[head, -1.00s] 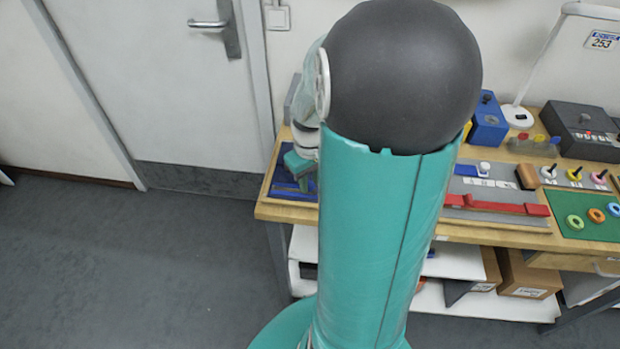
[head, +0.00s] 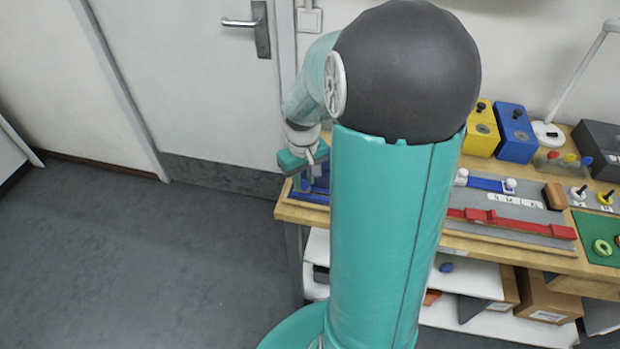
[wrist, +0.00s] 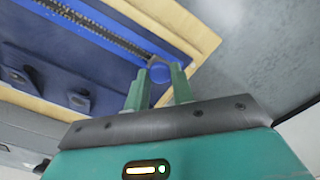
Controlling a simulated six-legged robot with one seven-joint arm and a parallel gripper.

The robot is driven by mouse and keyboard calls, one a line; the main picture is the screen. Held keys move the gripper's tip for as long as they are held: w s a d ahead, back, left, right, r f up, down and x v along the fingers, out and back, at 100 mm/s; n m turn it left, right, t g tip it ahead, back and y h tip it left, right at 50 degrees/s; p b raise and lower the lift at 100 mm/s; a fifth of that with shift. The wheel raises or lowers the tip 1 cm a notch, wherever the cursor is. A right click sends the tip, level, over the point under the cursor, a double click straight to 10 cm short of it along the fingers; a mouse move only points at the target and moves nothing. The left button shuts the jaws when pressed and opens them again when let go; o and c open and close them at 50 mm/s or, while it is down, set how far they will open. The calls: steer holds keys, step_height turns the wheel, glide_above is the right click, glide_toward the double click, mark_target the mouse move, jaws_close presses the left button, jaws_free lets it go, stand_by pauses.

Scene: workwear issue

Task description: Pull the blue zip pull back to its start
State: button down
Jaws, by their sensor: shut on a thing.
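My gripper (wrist: 159,85) is shut on the blue zip pull (wrist: 161,72), a round blue piece between its two green fingertips in the wrist view. The zip's dark toothed track (wrist: 95,25) runs from the upper left down to the pull, on a blue board (wrist: 165,38) with a wooden edge. In the head view my gripper (head: 300,168) is at the left end of the bench, over the blue board (head: 310,198). The pull itself cannot be made out there, and my arm hides part of the board.
The wooden bench (head: 470,243) carries a grey panel with a red strip (head: 510,222), yellow (head: 481,130) and blue (head: 515,135) boxes and a green ring board (head: 595,230), all to the right. The floor (head: 130,260) left of the bench is clear. A door (head: 200,90) stands behind.

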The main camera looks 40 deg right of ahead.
mark_target(303, 183)
steer(key=shift+w+a+r, duration=0.1)
steer(key=shift+w, duration=0.1)
steer(key=c, duration=1.2)
jaws_free()
steer(key=shift+w, duration=0.1)
steer(key=r, duration=1.3)
steer(key=shift+s+r, duration=0.2)
steer(key=shift+r, duration=0.2)
